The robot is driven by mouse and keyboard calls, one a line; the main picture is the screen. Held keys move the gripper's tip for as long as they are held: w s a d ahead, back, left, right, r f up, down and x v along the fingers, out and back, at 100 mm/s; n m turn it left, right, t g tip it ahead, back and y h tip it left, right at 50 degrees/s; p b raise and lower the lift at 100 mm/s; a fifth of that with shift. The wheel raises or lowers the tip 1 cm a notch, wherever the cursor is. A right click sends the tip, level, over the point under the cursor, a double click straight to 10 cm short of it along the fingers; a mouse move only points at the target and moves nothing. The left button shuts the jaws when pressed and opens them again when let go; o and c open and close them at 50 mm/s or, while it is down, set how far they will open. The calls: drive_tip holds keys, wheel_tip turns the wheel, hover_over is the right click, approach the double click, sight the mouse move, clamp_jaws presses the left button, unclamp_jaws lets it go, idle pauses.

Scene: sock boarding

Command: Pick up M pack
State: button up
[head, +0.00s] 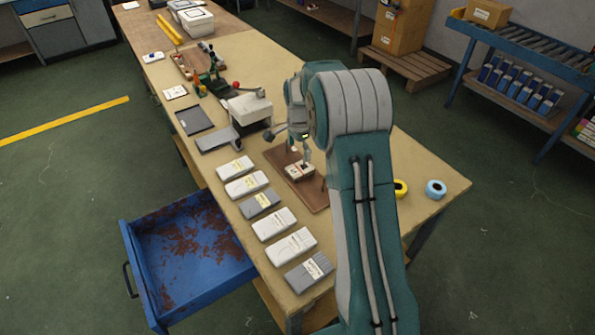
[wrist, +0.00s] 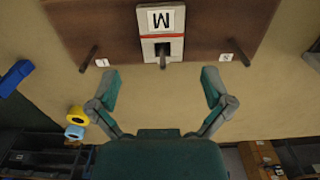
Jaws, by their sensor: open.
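The M pack (wrist: 178,48) is a light pack with a red stripe and a white label reading M, at the top middle of the wrist view. A dark peg shows at its near end. The pack is on a brown board (wrist: 120,25). In the head view the pack (head: 298,172) is on the board (head: 315,197), below my gripper (head: 299,148). In the wrist view my gripper (wrist: 161,80) is open and empty. Its fingers are spread wider than the pack, with the tips short of the pack's near end.
Pegs stand left (wrist: 88,58) and right (wrist: 240,58) of the pack; the right one's label reads S. Several packs (head: 272,223) line the table's left edge, beside an open blue drawer (head: 160,285). Yellow (head: 401,189) and blue (head: 436,189) rolls lie at the right.

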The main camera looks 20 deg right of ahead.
sight(299, 168)
drive_tip(key=f, duration=0.3)
drive_tip(key=shift+d+f, duration=0.15)
drive_tip(key=shift+d, duration=0.05)
drive_tip(key=f, duration=0.4)
drive_tip(key=shift+w+a+f, duration=0.15)
drive_tip(key=shift+a, duration=0.05)
drive_tip(key=c, duration=1)
